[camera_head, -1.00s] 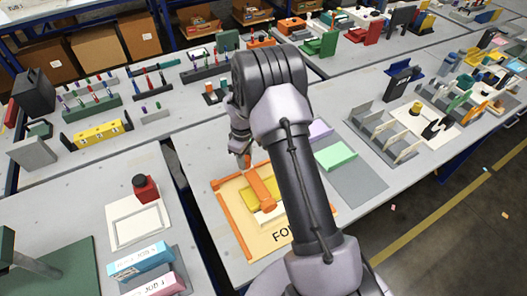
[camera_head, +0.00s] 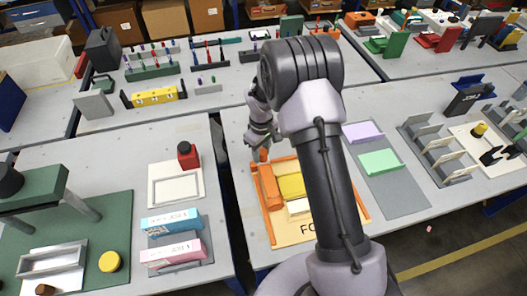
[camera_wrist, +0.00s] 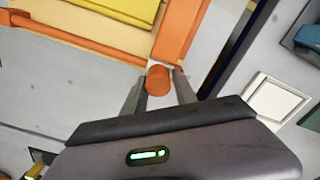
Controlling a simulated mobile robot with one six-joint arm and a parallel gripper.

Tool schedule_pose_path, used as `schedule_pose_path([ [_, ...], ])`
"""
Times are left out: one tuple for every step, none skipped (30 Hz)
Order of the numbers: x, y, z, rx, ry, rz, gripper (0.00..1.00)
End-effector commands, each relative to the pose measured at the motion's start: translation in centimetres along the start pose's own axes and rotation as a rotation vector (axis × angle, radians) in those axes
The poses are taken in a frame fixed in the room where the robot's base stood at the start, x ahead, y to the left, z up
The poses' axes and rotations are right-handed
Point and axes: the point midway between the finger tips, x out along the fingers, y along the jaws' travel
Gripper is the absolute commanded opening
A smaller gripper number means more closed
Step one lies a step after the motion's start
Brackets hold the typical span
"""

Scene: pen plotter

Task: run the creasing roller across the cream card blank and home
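A grey mat with a green block (camera_head: 380,162) and a lilac block (camera_head: 362,132) lies right of my arm. A white framed plate with a red-and-black stamp (camera_head: 188,155) stands on the table to the left. A gap separates the two tables.

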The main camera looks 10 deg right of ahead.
Motion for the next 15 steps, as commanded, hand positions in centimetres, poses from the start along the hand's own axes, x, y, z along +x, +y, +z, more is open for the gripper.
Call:
schedule_pose_path([
  [0.0,-0.1,-0.1,-0.002,0.001,0.000,0.44],
  [0.0,-0.1,-0.1,-0.002,0.001,0.001,0.50],
  [0.0,0.0,-0.1,-0.002,0.000,0.001,0.52],
  [0.0,0.0,0.0,-0.002,0.000,0.001,0.52],
  [0.0,0.0,0.0,-0.002,0.000,0.001,0.52],
  [0.0,0.0,0.0,-0.002,0.000,0.001,0.52],
  [0.0,0.0,0.0,-0.002,0.000,0.001,0.52],
  [0.0,0.0,0.0,-0.002,0.000,0.001,0.52],
  [0.0,0.0,0.0,-0.002,0.000,0.001,0.52],
  [0.0,0.0,0.0,-0.002,0.000,0.001,0.52],
  [0.0,0.0,0.0,-0.002,0.000,0.001,0.52],
  [-0.2,0.1,0.0,-0.002,0.000,0.001,0.52],
  [-0.5,0.1,0.0,-0.002,0.000,0.002,0.52],
  [-0.8,0.1,0.0,-0.001,0.001,0.002,0.52],
  [-1.4,0.1,0.0,-0.001,0.001,0.002,0.52],
])
